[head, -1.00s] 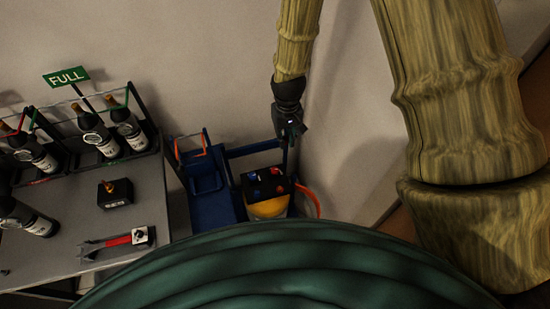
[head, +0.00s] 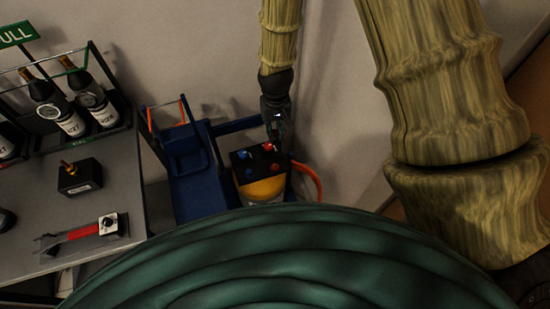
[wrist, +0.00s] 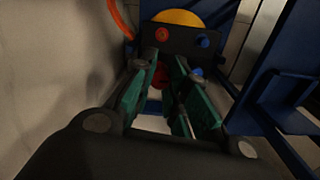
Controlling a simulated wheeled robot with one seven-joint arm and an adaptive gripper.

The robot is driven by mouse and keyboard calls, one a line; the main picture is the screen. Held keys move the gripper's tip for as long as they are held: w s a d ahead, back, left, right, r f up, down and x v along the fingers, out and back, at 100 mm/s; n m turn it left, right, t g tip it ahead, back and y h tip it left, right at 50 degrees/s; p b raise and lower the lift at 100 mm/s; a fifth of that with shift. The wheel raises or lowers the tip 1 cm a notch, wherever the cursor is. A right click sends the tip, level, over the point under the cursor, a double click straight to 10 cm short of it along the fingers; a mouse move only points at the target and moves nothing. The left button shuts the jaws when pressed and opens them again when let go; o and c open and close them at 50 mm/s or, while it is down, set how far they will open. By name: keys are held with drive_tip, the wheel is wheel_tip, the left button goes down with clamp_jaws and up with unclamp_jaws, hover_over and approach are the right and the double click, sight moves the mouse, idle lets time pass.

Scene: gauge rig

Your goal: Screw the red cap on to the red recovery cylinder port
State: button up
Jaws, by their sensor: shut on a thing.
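My gripper (head: 275,136) is low over the black block on top of the yellow recovery cylinder (head: 263,191). In the wrist view its two green fingers (wrist: 165,85) are closed around a small red cap (wrist: 160,76), mostly hidden between them. The black block (wrist: 181,40) carries a red fitting (wrist: 162,34) and a blue one (wrist: 203,42), with another blue one (wrist: 197,72) just right of the fingers. The port below the cap is hidden, and I cannot tell whether the cap touches it.
The cylinder stands by a blue cart frame (head: 195,190) with an orange hose (head: 309,180) on its right. A grey bench (head: 115,190) at left holds dark bottles (head: 65,115), a black block with a brass fitting (head: 80,175) and a red-handled tool (head: 82,231). A wall is behind.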

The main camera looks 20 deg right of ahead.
drive_tip(key=shift+m, duration=0.5)
drive_tip(key=f+b, duration=0.6)
drive_tip(key=f, duration=0.1)
drive_tip(key=s+f+b, duration=0.1)
drive_tip(key=f+b, duration=0.2)
drive_tip(key=shift+a+f, duration=0.2)
drive_tip(key=shift+f, duration=0.1)
drive_tip(key=shift+p, duration=0.55)
drive_tip(key=shift+f+b, duration=1.1)
drive_tip(key=shift+f, duration=1.4)
drive_tip(key=shift+p, duration=0.65)
drive_tip(key=shift+f+b, duration=0.45)
drive_tip(key=shift+f, duration=0.95)
drive_tip(key=shift+m+p, duration=1.15)
drive_tip(key=shift+m, duration=1.45)
